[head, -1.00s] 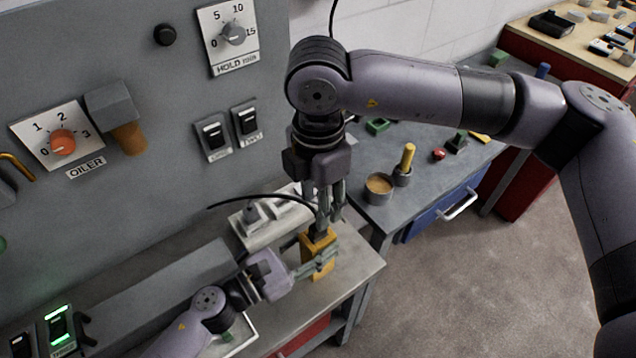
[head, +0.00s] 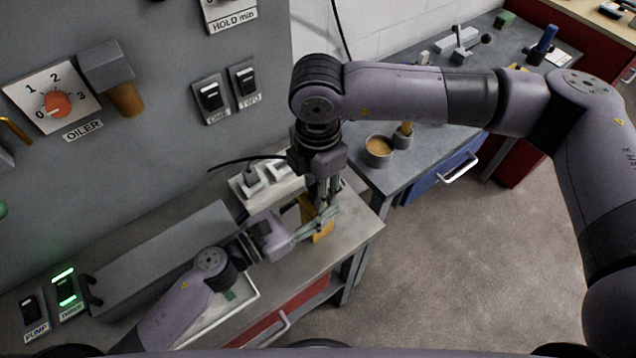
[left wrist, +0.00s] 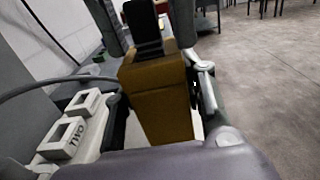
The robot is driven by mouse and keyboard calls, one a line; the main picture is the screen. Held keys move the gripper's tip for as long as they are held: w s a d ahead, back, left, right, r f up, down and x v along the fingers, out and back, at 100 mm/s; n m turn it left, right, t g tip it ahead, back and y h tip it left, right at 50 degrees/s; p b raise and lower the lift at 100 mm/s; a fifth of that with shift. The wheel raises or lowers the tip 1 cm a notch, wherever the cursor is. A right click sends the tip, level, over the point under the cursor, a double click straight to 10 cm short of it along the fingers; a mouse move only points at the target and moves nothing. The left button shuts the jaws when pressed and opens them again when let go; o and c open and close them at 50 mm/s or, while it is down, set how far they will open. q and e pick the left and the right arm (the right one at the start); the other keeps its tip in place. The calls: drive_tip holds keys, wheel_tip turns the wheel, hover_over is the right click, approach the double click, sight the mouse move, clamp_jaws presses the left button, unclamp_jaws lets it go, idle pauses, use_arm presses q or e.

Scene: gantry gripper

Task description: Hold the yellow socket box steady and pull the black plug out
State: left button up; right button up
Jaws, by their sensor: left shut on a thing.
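The yellow socket box (head: 323,233) stands on the near grey bench, and its yellow faces fill the middle of the left wrist view (left wrist: 160,104). My left gripper (head: 314,227) is shut on the box, one finger on each side. The black plug (left wrist: 144,28) stands upright on top of the box in the left wrist view and touches it there. My right gripper (head: 323,196) points down from above, its fingers either side of the plug with small gaps, so it looks open. It hides the plug in the head view.
A black cable (head: 240,161) runs from the left towards my right gripper. A white socket strip (head: 248,186) lies behind the box. A grey wall panel with switches (head: 212,96) is at the left. A tan-filled cup (head: 378,150) stands on the far bench.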

clamp_jaws()
drive_tip(key=shift+r, duration=0.2)
drive_tip(key=shift+r, duration=1.35)
drive_tip(key=shift+r, duration=1.5)
use_arm(q)
drive_tip(key=o, duration=1.3)
